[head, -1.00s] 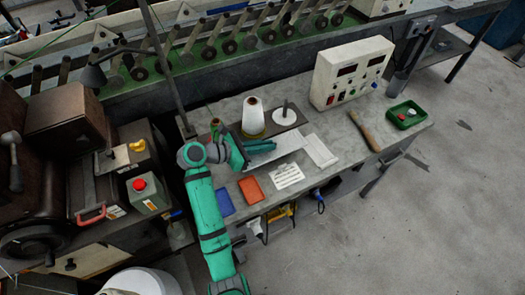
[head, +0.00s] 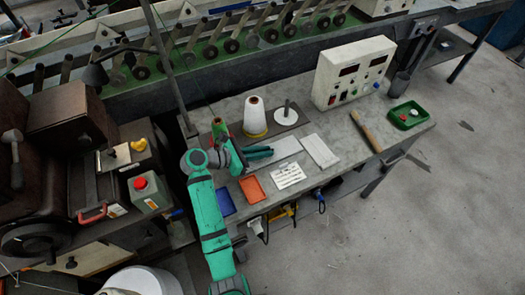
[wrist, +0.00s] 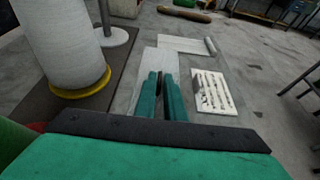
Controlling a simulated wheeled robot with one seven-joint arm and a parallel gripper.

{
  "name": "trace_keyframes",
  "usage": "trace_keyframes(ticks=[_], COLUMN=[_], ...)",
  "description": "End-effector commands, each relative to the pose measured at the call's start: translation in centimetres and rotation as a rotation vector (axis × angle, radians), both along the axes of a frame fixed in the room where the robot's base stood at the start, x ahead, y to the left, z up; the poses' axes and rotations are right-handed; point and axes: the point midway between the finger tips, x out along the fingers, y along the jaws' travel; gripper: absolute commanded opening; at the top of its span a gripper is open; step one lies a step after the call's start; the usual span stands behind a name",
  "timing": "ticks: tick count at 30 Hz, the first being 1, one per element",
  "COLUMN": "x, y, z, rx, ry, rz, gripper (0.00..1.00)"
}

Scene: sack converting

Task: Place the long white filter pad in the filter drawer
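A long, flat whitish pad (head: 284,147) lies on the bench just beyond my fingertips; it also shows in the wrist view (wrist: 157,64). To its right is a white rectangular piece (head: 320,151) with a raised right edge, which shows in the wrist view (wrist: 186,44). I cannot tell for certain whether this piece is the filter drawer. My gripper (head: 272,151) is low over the near left end of the pad, pointing right. In the wrist view its fingers (wrist: 160,76) are close together, with a narrow dark gap and nothing seen held. They hide part of the pad.
A white card with dark markings (head: 288,175) lies in front. A thread cone (head: 254,112), spindle disc (head: 287,114) and control box (head: 350,75) stand behind. A wooden-handled tool (head: 366,131) and green tray (head: 407,115) are right; orange (head: 252,189) and blue trays (head: 225,203) are near the front edge.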

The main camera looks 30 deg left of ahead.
Motion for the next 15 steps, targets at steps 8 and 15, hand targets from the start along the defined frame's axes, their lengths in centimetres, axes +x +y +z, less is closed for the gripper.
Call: trace_keyframes(ticks=[8,15], x=[-0.1,-1.0], y=[0.3,1.1], z=[0.0,0.8], rx=[0.0,0.0], ry=[0.0,-0.002], rz=[0.004,0.008], gripper=[0.23,0.23])
